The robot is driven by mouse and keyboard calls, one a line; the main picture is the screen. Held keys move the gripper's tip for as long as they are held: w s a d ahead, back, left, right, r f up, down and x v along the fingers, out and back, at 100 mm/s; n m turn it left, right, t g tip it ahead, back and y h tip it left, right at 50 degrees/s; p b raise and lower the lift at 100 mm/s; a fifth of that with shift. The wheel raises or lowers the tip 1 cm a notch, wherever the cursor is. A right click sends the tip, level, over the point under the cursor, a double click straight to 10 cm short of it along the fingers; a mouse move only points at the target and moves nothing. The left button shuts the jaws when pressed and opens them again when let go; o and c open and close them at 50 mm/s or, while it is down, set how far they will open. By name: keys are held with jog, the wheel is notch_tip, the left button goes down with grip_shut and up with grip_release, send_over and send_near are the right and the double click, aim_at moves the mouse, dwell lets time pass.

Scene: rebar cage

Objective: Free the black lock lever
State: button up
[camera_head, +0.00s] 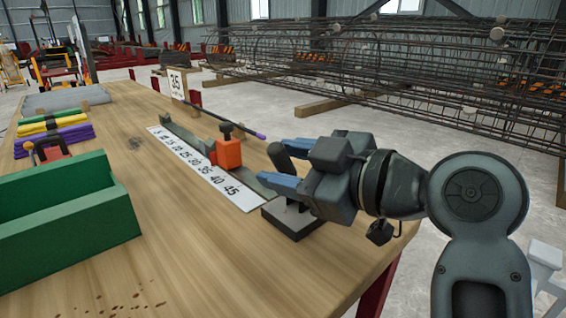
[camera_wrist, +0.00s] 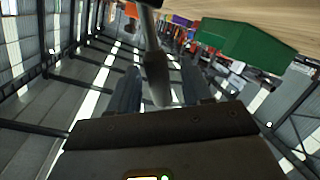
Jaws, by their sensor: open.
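The black lock lever (camera_head: 278,157) rises from a dark base block with a grey top (camera_head: 290,217) at the table's right edge. My gripper (camera_head: 284,163) is open, reaching in from the right, with its blue fingers on either side of the lever's upper end. In the wrist view the lever (camera_wrist: 156,75) stands between the two dark fingers of my gripper (camera_wrist: 162,84), with some space on both sides. Contact with the lever cannot be told. My gripper hides part of the base block.
An orange stop block (camera_head: 228,153) sits on a metal rail beside a white numbered scale (camera_head: 195,165). A green bin (camera_head: 65,212) stands on the left of the wooden table (camera_head: 190,255). A thin rod with a purple end (camera_head: 260,136) points toward my gripper.

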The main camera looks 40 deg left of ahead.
jog(key=d+r, duration=0.1)
jog(key=d, duration=0.5)
jog(key=shift+w+d+p, duration=0.15)
jog(key=shift+d+p, duration=0.2)
jog(key=shift+d, duration=0.05)
jog(key=shift+r, duration=0.1)
